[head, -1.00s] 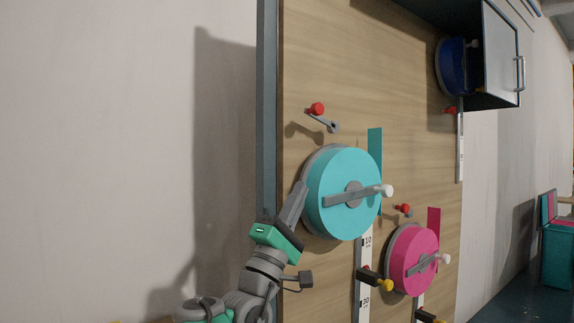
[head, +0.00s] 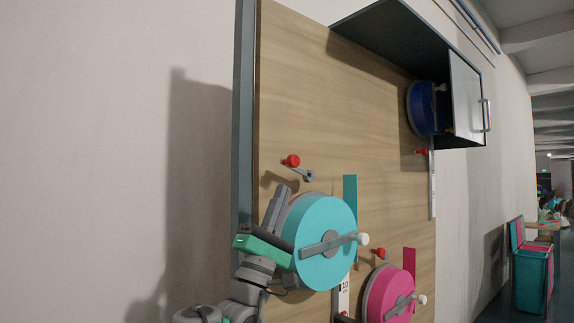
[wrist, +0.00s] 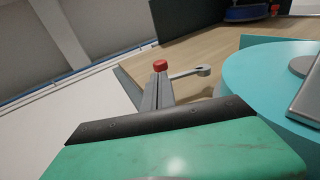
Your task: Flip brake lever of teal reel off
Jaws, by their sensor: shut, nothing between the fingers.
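The teal reel (head: 318,268) is mounted on the wooden board, with a grey crank and white knob (head: 362,239) across its face. Its brake lever (head: 303,173) is a grey arm with a red knob (head: 291,161), on the board just above and left of the reel. My gripper (head: 283,192) is shut and empty, left of the reel and below the lever. In the wrist view the reel (wrist: 255,80) is at the right. There the red knob (wrist: 160,65) shows just beyond my fingertips (wrist: 160,82), and the lever arm (wrist: 190,72) extends right. I cannot tell whether they touch.
A pink reel (head: 385,296) with its own red-knobbed lever (head: 379,253) is at lower right. A blue reel (head: 424,110) sits by an open cabinet door (head: 467,95) at upper right. Bare board (head: 335,115) lies above the teal reel.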

